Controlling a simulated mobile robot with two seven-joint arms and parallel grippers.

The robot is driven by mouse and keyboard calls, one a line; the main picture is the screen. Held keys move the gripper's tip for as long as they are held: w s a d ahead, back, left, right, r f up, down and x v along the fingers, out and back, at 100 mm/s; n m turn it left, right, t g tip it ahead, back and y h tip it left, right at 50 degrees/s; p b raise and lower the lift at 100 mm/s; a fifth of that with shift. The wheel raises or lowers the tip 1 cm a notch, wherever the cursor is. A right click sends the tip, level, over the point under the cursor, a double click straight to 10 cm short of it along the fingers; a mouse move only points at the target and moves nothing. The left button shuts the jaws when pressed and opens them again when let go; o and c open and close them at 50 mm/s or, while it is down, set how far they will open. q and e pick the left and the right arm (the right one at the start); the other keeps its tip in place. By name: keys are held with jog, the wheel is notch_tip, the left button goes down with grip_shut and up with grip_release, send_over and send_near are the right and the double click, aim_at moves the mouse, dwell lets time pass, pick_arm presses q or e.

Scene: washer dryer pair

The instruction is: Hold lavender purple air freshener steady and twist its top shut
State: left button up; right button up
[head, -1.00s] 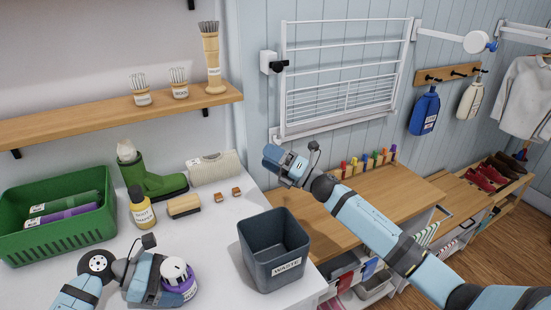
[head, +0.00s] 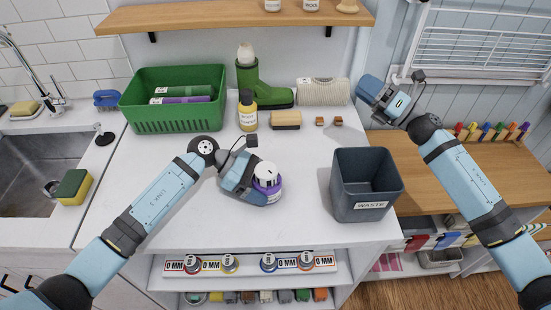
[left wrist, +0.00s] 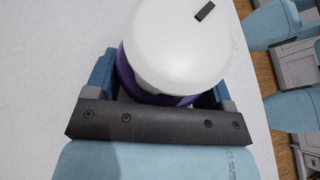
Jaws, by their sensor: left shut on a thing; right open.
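The lavender purple air freshener (head: 268,184) stands upright on the white counter, with a purple body and a white domed top (head: 266,171). In the left wrist view the white top (left wrist: 180,45) carries a short dark mark, and a strip of the purple body (left wrist: 125,72) shows below it. My left gripper (head: 259,187) is shut on the purple body from the left, below the top. My right gripper (head: 384,98) is open and empty, raised to the right, above and behind the waste bin, well apart from the air freshener.
A dark waste bin (head: 362,204) stands right of the air freshener. Behind are a green basket (head: 175,119), a yellow bottle (head: 248,118), a brush (head: 286,121) and a green boot (head: 266,96). A sink (head: 40,165) lies left. The counter around the air freshener is clear.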

aim_at(267, 168)
jog(key=s+a+n+g+h, duration=0.2)
jog(key=s+a+n+g, duration=0.35)
jog(key=a+n, duration=0.25)
jog(key=s+a+n+g+h, duration=0.2)
jog(key=s+a+n+g, duration=0.2)
jog(key=a+n+g, duration=0.35)
jog(key=s+a+f+h, duration=0.1)
jog(key=a+f, duration=0.1)
jog(key=f, duration=0.2)
jog(key=s+a+f+n+h, duration=0.1)
jog(key=a+f+h, duration=0.1)
jog(key=a+f, duration=0.1)
jog(key=s+a+f+n+h, duration=0.1)
jog(key=a+f, duration=0.2)
jog(key=f, duration=0.2)
jog(key=shift+s+a+f, duration=0.1)
jog(key=shift+f, duration=0.05)
jog(key=c, duration=0.7)
